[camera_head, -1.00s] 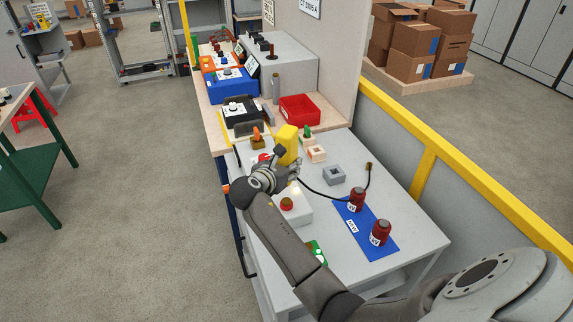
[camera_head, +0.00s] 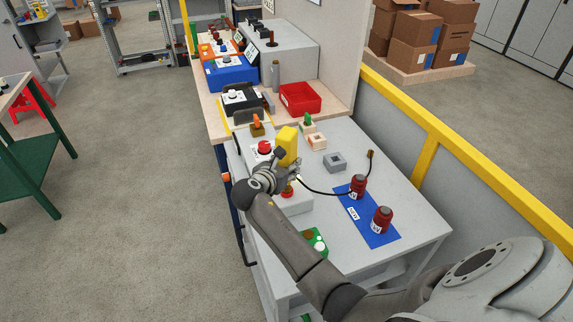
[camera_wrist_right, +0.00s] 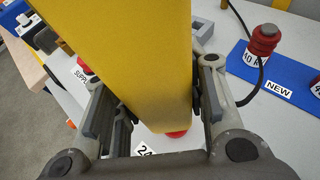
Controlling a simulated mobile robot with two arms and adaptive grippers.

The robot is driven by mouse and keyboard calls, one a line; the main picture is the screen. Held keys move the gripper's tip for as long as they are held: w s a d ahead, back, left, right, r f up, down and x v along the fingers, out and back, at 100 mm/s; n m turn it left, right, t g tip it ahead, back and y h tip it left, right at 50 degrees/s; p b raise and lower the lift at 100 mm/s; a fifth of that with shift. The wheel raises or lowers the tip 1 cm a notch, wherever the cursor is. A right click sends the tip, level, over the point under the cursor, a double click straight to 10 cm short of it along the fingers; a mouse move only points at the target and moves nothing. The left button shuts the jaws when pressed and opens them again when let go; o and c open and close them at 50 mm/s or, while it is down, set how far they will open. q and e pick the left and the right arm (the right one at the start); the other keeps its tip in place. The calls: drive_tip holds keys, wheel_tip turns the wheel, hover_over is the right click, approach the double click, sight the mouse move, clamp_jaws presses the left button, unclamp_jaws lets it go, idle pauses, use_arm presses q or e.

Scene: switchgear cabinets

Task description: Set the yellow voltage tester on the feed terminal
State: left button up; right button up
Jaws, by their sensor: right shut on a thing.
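The yellow voltage tester (camera_head: 287,146) is held upright by my right gripper (camera_head: 284,176) above the grey table. It fills the middle of the right wrist view (camera_wrist_right: 125,60), between the two fingers (camera_wrist_right: 155,112). A black lead runs from it to a probe tip (camera_head: 371,155) standing up at the right. Below the gripper is a light box (camera_head: 292,203) with a red button (camera_head: 287,192), partly covered by the gripper. Behind the gripper a red knob (camera_head: 265,147) sits on another box, labelled "SUPPL..." in the wrist view. No label reads feed. My left gripper is out of view.
A blue mat (camera_head: 373,229) marked NEW holds two red cylinders (camera_head: 358,186). A grey square block (camera_head: 335,162), a cream block (camera_head: 317,142) and a green part (camera_head: 315,242) are on the table. A red bin (camera_head: 300,98) stands behind. A yellow rail (camera_head: 430,145) borders the right.

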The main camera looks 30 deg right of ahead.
idle(0.4)
drive_tip(key=shift+f, duration=0.55)
idle(0.4)
drive_tip(key=shift+r, duration=0.15)
idle(0.7)
wheel_tip(320, 180, up, 3)
drive_tip(key=p, duration=0.2)
drive_tip(key=shift+f+p, duration=0.2)
drive_tip(key=shift+p, duration=0.2)
drive_tip(key=shift+r+b, duration=0.15)
drive_tip(key=shift+b, duration=0.15)
drive_tip(key=shift+r, duration=1.95)
